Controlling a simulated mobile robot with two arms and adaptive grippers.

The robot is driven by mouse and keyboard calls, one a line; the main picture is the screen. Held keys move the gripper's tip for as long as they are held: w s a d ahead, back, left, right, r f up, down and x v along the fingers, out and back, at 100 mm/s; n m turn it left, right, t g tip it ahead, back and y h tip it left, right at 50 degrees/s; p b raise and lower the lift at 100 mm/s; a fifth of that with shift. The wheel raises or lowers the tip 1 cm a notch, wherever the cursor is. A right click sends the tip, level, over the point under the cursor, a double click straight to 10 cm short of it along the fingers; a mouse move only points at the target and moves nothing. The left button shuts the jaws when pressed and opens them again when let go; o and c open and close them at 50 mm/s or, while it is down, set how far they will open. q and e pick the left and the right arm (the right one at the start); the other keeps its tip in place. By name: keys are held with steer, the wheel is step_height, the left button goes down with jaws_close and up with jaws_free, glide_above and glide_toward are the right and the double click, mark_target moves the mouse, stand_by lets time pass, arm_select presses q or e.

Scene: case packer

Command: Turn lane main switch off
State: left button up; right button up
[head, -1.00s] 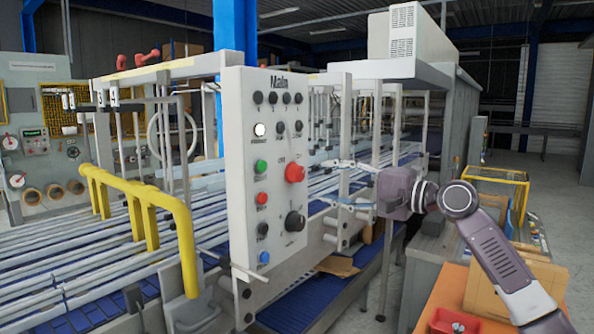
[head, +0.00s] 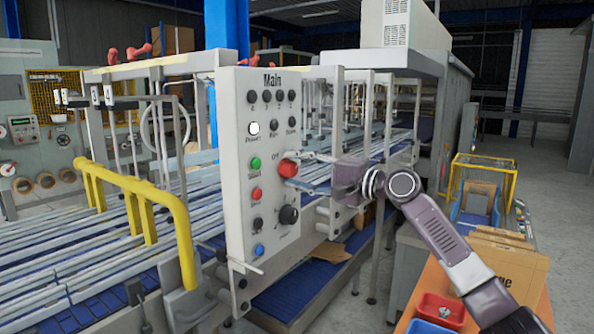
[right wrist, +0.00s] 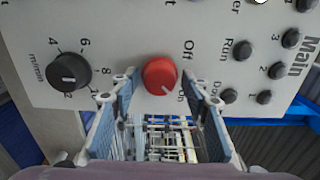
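The red main switch knob (head: 288,168) sits on the white control panel marked "Main" (head: 262,200). In the right wrist view the red knob (right wrist: 159,76) lies between the words "Off" and "On", its pale mark towards "On". My right gripper (head: 302,171) is at the panel from the right, its fingers spread on either side of the knob. In the right wrist view the open fingers (right wrist: 158,92) flank the knob with gaps at both sides; I cannot tell whether they touch it. My left gripper is not in view.
A black speed dial (head: 288,215), a green button (head: 255,163) and a red button (head: 257,193) are near the knob. A yellow rail (head: 135,200) stands left of the panel. A red tray (head: 440,309) and cardboard boxes are at the lower right.

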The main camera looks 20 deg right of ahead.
steer(key=c, duration=0.9)
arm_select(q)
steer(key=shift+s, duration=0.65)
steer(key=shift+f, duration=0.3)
arm_select(e)
steer(key=shift+f+n, duration=0.15)
steer(key=shift+n, duration=0.25)
steer(key=n+b, duration=0.2)
steer(key=n, duration=0.1)
steer(key=n+b, duration=0.2)
steer(key=n, duration=0.3)
steer(key=shift+f, duration=0.1)
steer(key=n+b, duration=0.1)
steer(key=n, duration=0.3)
steer(key=shift+n+b, duration=0.4)
arm_select(q)
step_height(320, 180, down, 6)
steer(key=b, duration=0.1)
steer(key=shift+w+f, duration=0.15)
arm_select(e)
steer(key=n, duration=0.4)
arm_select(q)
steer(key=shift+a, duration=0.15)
arm_select(e)
steer(key=shift+o, duration=0.3)
steer(key=shift+n, duration=0.3)
steer(key=shift+c, duration=0.2)
